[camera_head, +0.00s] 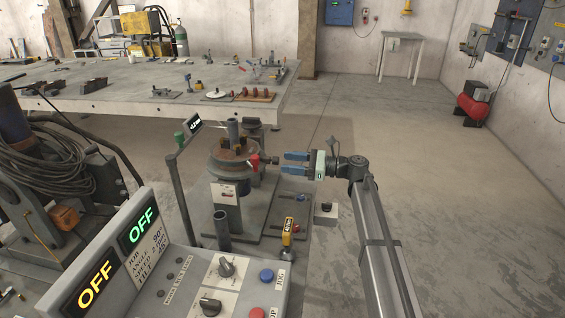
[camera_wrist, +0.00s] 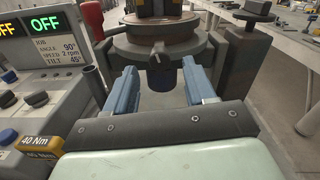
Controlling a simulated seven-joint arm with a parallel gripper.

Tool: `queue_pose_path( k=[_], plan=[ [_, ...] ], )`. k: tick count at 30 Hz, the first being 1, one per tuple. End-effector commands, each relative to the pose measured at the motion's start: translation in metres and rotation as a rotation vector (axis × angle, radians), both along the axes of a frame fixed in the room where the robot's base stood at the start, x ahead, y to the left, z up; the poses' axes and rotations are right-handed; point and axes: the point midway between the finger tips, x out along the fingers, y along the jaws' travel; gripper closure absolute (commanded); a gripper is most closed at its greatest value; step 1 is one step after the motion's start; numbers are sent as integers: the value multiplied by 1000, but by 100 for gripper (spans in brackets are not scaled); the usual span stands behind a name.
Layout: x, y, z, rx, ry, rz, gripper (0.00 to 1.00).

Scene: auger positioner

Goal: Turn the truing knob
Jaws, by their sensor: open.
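The positioner (camera_head: 229,165) has a round, rusty table with an upright post on it. A small dark knob (camera_head: 271,161) sticks out from its right side beside a red part, and I take it to be the truing knob. It shows in the wrist view as a dark, round-ended cylinder (camera_wrist: 160,72) below the table rim. My gripper (camera_head: 283,164) is open, its two blue fingers pointing at the positioner. In the wrist view, the knob appears between the fingers (camera_wrist: 160,84), with gaps on both sides. Whether the fingertips reach alongside it is hard to tell.
A control console (camera_head: 190,280) with knobs and buttons stands at the front left; both its displays read OFF. A yellow 40 Nm tool (camera_head: 288,232) is at the positioner's front right. A long workbench (camera_head: 200,105) stands behind. Open floor (camera_head: 450,200) lies to the right.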

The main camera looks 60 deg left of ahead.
Motion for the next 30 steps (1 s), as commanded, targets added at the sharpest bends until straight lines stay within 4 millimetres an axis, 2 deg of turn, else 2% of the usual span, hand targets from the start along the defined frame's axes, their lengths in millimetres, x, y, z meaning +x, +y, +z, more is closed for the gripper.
queue_pose_path(
  k=[6,15,21,30],
  plan=[
    [32,-32,0,0,0,-2,45],
    [64,-63,0,0,0,-1,45],
    [72,-72,0,0,0,0,45],
    [73,-73,0,0,0,1,45]
  ],
)
